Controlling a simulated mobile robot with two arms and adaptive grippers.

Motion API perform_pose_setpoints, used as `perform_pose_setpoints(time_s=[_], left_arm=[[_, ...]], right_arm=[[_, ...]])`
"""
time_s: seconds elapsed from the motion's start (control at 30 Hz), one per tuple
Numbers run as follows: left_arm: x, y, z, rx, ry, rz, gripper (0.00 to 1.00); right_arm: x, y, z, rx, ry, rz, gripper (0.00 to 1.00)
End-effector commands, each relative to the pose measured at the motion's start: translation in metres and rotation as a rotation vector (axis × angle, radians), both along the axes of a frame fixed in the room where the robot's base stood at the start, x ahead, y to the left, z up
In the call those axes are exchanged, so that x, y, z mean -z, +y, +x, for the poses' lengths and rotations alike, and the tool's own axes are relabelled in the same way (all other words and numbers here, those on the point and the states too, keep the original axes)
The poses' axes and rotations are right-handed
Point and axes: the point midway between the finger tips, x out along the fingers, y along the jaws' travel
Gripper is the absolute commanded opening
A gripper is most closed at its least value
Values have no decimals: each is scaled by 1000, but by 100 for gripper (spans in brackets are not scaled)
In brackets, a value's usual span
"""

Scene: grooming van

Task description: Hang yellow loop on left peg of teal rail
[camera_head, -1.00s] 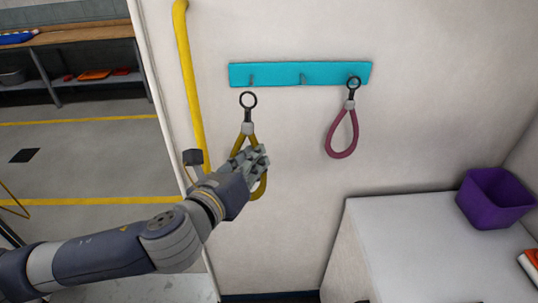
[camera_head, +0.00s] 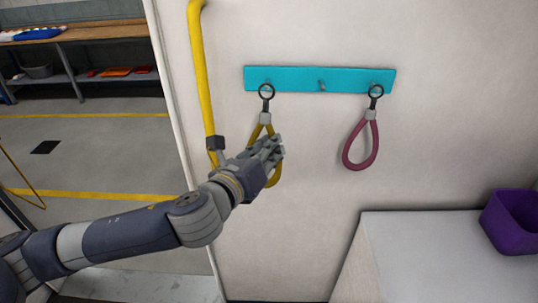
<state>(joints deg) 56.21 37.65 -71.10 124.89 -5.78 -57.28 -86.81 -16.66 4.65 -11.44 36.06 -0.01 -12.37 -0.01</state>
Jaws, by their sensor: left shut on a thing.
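The teal rail (camera_head: 343,75) is fixed to the white wall and carries three short pegs. The yellow loop (camera_head: 274,180) hangs upright below its left end, with a dark metal ring (camera_head: 266,91) at its top. That ring overlaps the left peg (camera_head: 267,83) at the rail's lower edge; I cannot tell whether it is around the peg or only in front of it. My left gripper (camera_head: 270,151) is shut on the yellow loop's strap, partly hiding it. My right gripper is not in view.
A pink loop (camera_head: 361,146) hangs from the right peg; the middle peg (camera_head: 321,86) is bare. A yellow pipe (camera_head: 201,80) runs down the wall left of the rail. A white counter (camera_head: 435,250) with a purple bin (camera_head: 514,222) stands at lower right.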

Motion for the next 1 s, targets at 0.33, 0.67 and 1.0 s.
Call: perform_pose_setpoints(time_s=[0.33,0.67,1.0], left_arm=[[2,0,21,0,-2,-1,0],[7,0,39,-1,0,-1,0],[13,0,47,0,0,-1,0]], right_arm=[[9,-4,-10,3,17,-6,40],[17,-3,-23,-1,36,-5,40],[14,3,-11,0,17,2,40]])
